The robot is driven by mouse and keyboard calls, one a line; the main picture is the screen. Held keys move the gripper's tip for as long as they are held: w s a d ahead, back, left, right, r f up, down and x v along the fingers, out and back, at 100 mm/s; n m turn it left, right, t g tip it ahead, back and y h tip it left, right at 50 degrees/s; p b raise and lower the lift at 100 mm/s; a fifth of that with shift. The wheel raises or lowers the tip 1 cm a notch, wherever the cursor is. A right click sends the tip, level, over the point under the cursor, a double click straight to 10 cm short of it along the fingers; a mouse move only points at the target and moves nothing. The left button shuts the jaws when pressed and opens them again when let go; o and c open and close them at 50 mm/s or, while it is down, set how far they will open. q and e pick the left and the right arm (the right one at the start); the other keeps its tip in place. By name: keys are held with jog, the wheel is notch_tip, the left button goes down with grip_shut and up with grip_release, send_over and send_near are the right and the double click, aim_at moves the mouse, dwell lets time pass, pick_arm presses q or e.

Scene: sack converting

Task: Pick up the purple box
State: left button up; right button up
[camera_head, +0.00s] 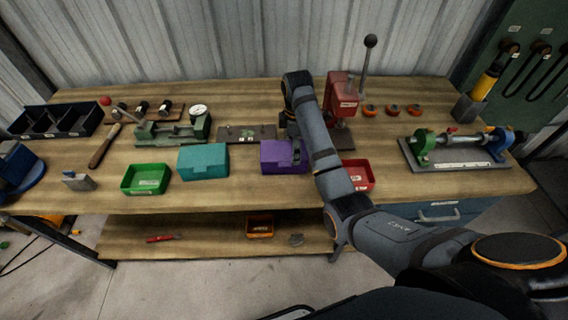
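The purple box (272,157) sits on the wooden workbench, between a teal box (203,161) and a red tray (365,177). My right arm comes in from the lower right, bends up over the bench, and covers the right part of the purple box. My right gripper (296,152) is dark and mostly hidden behind my own arm. It seems to be at the right part of the purple box, but I cannot see whether its fingers touch it. Its fingers are too hidden to tell open from shut. My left gripper is not in view.
A green tray (145,179) stands left of the teal box. A red press (341,97) with a tall lever stands behind my arm. A flat plate (247,134) lies behind the purple box. A green-and-blue fixture (455,150) is at the right. The bench's front strip is clear.

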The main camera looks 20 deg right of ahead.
notch_tip(320, 180, down, 4)
jog(key=shift+w+r, duration=0.1)
jog(key=shift+w, duration=0.05)
jog(key=shift+r, duration=0.15)
jog(key=c, duration=1.2)
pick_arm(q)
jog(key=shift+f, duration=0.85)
pick_arm(e)
jog(key=shift+r, duration=0.1)
